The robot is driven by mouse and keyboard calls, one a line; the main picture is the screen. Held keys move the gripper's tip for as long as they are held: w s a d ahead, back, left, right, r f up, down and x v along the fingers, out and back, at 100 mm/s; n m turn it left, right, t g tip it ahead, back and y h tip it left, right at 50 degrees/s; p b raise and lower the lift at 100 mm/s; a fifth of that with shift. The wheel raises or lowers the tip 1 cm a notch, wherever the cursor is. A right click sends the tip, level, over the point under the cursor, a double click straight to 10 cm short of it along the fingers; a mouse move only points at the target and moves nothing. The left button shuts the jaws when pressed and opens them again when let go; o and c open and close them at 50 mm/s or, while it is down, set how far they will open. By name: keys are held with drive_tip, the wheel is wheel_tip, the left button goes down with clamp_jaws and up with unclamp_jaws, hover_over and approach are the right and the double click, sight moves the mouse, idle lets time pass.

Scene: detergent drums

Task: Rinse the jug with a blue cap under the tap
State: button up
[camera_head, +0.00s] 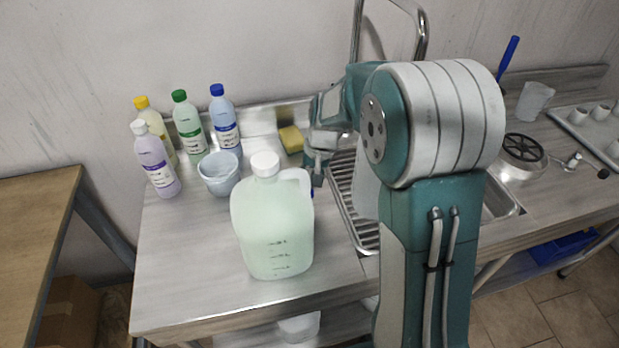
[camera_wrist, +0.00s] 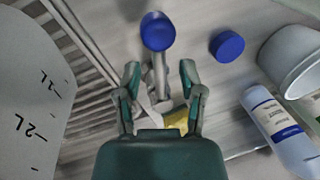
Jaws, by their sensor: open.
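In the wrist view, a pale jug (camera_wrist: 30,95) with "1L" and "2L" marks fills the left edge; its top is cut off, so its cap is unseen. A pale jug shape (camera_head: 366,190) shows partly behind my arm in the head view. A blue round cap (camera_wrist: 227,45) and a blue knob on a grey stem (camera_wrist: 157,31) show in the wrist view; I cannot tell what they belong to. My gripper (camera_wrist: 160,80) is open, its fingers either side of the grey stem. The chrome tap (camera_head: 421,35) rises behind my arm, its lower part hidden.
A large white-capped jug of pale green liquid (camera_head: 273,230) stands at the counter front. Behind it are a pale cup (camera_head: 219,178), several bottles, including a blue-capped one (camera_head: 224,125), and a yellow sponge (camera_head: 291,139). The ribbed drainboard (camera_head: 343,190) lies right. The counter's front left is clear.

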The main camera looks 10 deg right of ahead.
wheel_tip(320, 180, up, 11)
drive_tip(key=d, duration=0.2)
drive_tip(key=shift+s+r, duration=0.2)
drive_tip(key=shift+d, duration=0.1)
idle(0.6)
clamp_jaws()
drive_tip(key=w+a+f+n+g+h, duration=0.1)
drive_tip(key=a+f+n+h, duration=0.15)
drive_tip(key=a+n, duration=0.5)
drive_tip(key=w+a+f+n+h, duration=0.1)
drive_tip(key=w+a+n+h, duration=0.2)
drive_tip(key=n, duration=0.7)
drive_tip(key=shift+y, duration=0.25)
drive_tip(key=x, duration=0.3)
drive_tip(key=s+x, duration=0.1)
drive_tip(key=x, duration=0.5)
drive_tip(key=shift+s+a+f, duration=0.1)
drive_tip(key=shift+s+a, duration=0.05)
drive_tip(key=shift+a, duration=0.15)
drive_tip(key=d, duration=0.3)
drive_tip(key=shift+s, duration=0.35)
drive_tip(key=shift+s+d, duration=0.1)
drive_tip(key=shift+d, duration=0.4)
